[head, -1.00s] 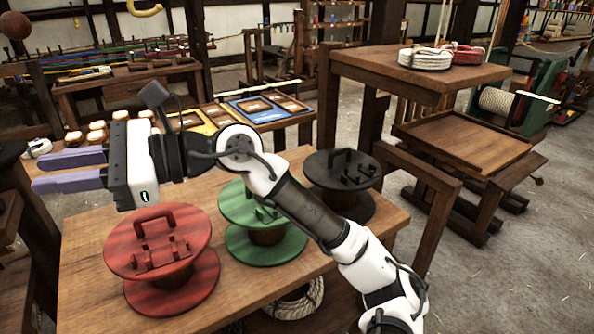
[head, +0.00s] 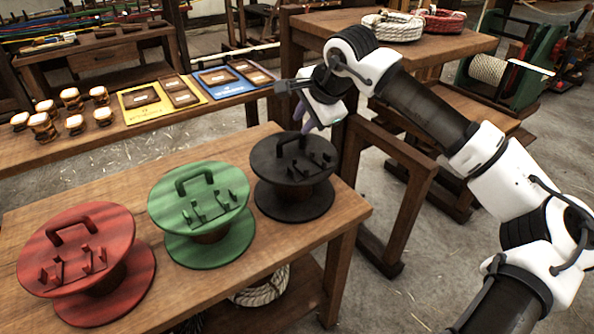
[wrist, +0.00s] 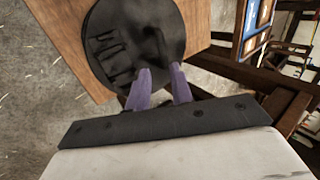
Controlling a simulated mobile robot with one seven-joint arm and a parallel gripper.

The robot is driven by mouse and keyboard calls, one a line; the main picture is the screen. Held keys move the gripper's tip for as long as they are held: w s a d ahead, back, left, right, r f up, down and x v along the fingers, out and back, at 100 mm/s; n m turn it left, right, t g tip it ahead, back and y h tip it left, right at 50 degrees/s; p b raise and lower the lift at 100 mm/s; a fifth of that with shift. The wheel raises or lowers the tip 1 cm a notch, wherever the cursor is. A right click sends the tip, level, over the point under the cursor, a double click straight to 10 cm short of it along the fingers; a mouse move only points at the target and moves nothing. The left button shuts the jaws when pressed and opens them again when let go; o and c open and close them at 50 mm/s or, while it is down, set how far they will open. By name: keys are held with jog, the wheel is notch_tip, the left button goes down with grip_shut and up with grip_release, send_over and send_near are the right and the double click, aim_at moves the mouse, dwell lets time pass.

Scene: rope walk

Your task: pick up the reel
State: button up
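Three reels stand in a row on a wooden table: a red reel (head: 80,255), a green reel (head: 200,205) and a black reel (head: 292,170). Each has a handle and small pegs on its top disc. My gripper (head: 307,120) is just behind and above the black reel, with its purple fingers pointing down. In the wrist view, my gripper's fingers (wrist: 160,88) are apart and empty, with the black reel (wrist: 125,40) beyond the tips. The gripper looks apart from the reel.
Behind is a bench with wooden pieces (head: 70,97), a yellow tray (head: 135,112) and a blue tray (head: 222,85). At the right stand a higher table (head: 330,22) with rope coils (head: 393,25) and a wooden frame (head: 405,205). A rope coil (head: 262,287) lies on the shelf below.

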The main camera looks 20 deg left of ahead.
aim_at(291, 137)
jog(key=x, duration=0.5)
jog(key=shift+a+f+p, duration=0.1)
jog(key=shift+a+p, duration=0.05)
jog(key=shift+p, duration=0.15)
jog(key=shift+w+p+x, duration=0.2)
jog(key=shift+p+x, duration=0.8)
jog(key=shift+x, duration=1.7)
jog(key=shift+c, duration=0.2)
grip_shut()
